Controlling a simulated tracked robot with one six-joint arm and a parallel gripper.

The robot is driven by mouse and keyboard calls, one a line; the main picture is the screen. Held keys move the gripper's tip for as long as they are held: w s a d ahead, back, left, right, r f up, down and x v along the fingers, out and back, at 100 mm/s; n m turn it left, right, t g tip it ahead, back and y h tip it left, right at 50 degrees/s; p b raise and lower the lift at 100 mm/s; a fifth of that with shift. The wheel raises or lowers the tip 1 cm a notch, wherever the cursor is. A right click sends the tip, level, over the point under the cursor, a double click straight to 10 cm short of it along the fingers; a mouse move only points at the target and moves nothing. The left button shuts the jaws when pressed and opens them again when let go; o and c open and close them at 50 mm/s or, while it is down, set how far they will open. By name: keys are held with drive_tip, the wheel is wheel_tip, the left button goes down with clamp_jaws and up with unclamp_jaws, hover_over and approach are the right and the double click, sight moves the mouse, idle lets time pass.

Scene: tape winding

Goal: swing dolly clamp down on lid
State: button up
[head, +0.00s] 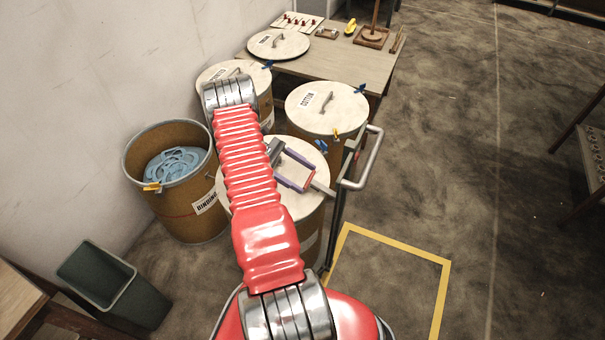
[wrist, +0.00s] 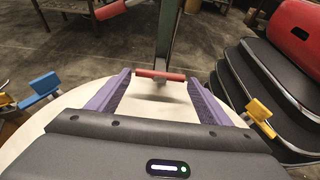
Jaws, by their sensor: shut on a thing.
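The pale round lid (head: 232,194) covers the drum below my gripper; it also shows in the wrist view (wrist: 75,100). My gripper (head: 300,181) has its purple fingers above the lid's right side. They are shut on the red crossbar of the dolly clamp (wrist: 160,76), which spans between the fingertips. In the head view a grey part of the clamp (head: 324,190) reaches toward the dolly's upright at the lid's right edge. The clamp is low over the lid; I cannot tell whether it touches. My arm hides part of the lid.
The dolly's metal handle (head: 368,160) stands at the right. Another lidded drum (head: 326,108) is just behind. An open drum with blue material (head: 175,165) and a green bin (head: 112,285) are at left. Floor right of the yellow tape outline (head: 398,250) is clear.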

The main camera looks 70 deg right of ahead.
drive_tip(key=shift+f, duration=0.4)
drive_tip(key=o, duration=1.5)
drive_tip(key=shift+r, duration=0.1)
drive_tip(key=shift+w, duration=0.1)
drive_tip(key=v, duration=1.2)
drive_tip(key=shift+w, duration=0.1)
drive_tip(key=shift+w+d+r, duration=0.1)
drive_tip(key=shift+w+r, duration=0.2)
drive_tip(key=shift+w, duration=0.35)
drive_tip(key=shift+r, duration=0.1)
